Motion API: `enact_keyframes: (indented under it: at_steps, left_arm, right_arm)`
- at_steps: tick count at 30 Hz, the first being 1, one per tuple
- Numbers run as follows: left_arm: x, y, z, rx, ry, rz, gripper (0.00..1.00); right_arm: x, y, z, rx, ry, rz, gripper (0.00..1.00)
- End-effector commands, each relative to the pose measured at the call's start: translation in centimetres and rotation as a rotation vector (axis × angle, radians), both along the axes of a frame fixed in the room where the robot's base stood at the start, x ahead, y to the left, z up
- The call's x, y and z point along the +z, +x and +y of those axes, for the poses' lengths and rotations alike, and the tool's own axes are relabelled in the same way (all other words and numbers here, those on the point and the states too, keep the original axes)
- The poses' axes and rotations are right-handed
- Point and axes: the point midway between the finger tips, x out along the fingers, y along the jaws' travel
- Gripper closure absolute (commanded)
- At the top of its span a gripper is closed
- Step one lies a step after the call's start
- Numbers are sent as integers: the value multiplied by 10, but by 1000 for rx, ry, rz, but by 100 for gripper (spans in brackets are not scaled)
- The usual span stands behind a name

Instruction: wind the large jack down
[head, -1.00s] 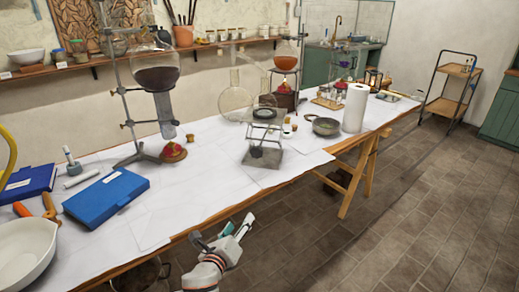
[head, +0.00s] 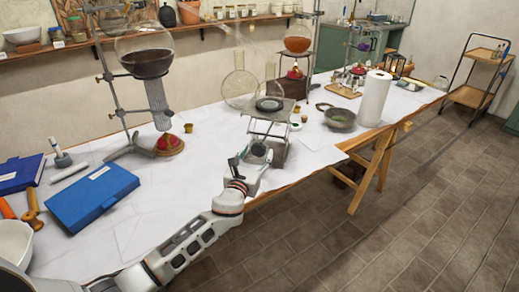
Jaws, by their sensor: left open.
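The large jack (head: 282,113) stands raised on the white-covered table, with a flat metal top plate and crossed legs below. A dark round dish or ring (head: 268,104) rests on its plate. My left gripper (head: 254,158) is open at the front of the jack, near its lower part, with the arm reaching in from the lower left. A dark round knob (head: 259,149) shows on the jack's front, right by the fingers. I cannot tell whether the fingers touch it. The gripper hides part of the jack's base. My right gripper is not in view.
A stand with a large dark-filled flask (head: 147,62) and a red-topped item (head: 169,143) are left of the jack. A pan (head: 340,119) and paper roll (head: 374,98) stand to the right. Blue books (head: 93,198) lie at left. The table's front edge is near the gripper.

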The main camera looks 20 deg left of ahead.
Motion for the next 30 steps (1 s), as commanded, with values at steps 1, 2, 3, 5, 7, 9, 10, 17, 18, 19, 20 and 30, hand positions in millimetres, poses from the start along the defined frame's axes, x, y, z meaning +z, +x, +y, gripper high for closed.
enact_keyframes:
  at_steps: [1, 2, 3, 5, 7, 9, 10, 17, 18, 19, 20, 30]
  left_arm:
    - [-1, 8, 0, 1, 0, 1, 47]
    - [-2, 12, 0, 2, 0, 1, 47]
    - [-2, 17, 0, 1, 0, 0, 47]
    - [-2, 23, 0, 0, -1, 1, 47]
    - [-1, 28, 0, 0, -1, 1, 47]
    - [-1, 31, 0, 0, -1, 1, 47]
    - [-1, 32, 0, 0, -1, 1, 47]
    - [0, 33, 0, 0, -1, 0, 47]
    - [0, 33, 0, 0, -1, 0, 52]
    - [0, 33, 0, 0, -1, 0, 60]
    - [0, 33, 0, 0, -1, 0, 68]
    - [0, 32, 0, 0, -11, 1, 86]
  right_arm:
    - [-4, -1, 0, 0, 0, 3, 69]
    - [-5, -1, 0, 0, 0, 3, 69]
    - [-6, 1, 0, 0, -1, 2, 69]
    - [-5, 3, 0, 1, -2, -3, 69]
    - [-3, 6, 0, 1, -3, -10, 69]
    - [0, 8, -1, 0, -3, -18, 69]
    - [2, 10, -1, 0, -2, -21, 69]
    - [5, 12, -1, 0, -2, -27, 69]
    - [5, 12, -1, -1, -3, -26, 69]
    - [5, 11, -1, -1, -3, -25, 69]
    - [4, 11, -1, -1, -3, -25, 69]
    - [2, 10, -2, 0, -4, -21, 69]
